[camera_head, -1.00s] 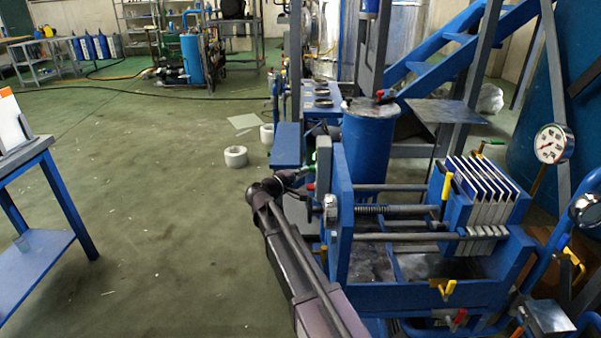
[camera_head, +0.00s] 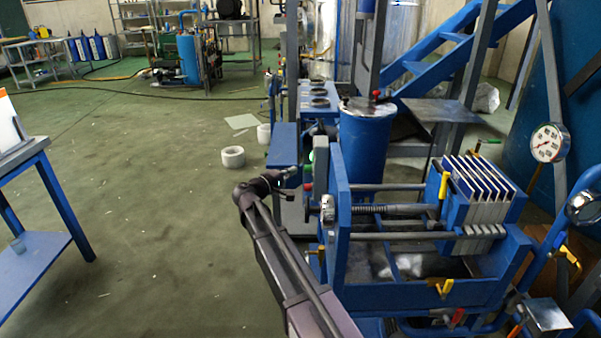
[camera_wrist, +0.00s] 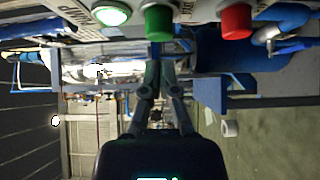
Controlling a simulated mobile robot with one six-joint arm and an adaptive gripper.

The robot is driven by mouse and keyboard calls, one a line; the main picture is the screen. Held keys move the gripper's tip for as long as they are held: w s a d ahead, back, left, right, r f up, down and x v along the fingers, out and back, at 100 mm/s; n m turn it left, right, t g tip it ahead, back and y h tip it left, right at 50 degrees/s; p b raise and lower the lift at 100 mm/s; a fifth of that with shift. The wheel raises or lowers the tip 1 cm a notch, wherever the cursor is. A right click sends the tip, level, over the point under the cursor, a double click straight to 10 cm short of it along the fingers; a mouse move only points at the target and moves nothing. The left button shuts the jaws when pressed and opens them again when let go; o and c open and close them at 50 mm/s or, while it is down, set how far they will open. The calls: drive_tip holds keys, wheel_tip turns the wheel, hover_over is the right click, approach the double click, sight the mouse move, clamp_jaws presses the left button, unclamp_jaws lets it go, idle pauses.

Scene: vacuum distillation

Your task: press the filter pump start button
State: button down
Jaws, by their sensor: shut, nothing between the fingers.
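The pump panel (camera_wrist: 195,12) runs along the top of the wrist view, its lettering upside down. A lit green lamp (camera_wrist: 111,16), a green button (camera_wrist: 158,23) and a red button (camera_wrist: 236,22) stand out from it. My gripper (camera_wrist: 160,66) is shut and empty, its fingertips just below the green button in that picture. In the head view my gripper (camera_head: 293,172) is left of the panel post, with a small gap to it. There the green lamp (camera_head: 311,155) and red button (camera_head: 307,188) show small; the green button is hard to make out.
The blue filter press (camera_head: 340,230) with its plates stands right of my arm. A blue drum (camera_head: 364,150) is behind it. A blue table (camera_head: 40,245) stands at the left. White rolls (camera_head: 233,157) lie on the floor; the floor between is open.

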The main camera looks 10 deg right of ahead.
drive_tip(key=v, duration=1)
drive_tip(key=shift+a, duration=0.45)
drive_tip(key=shift+s, duration=0.1)
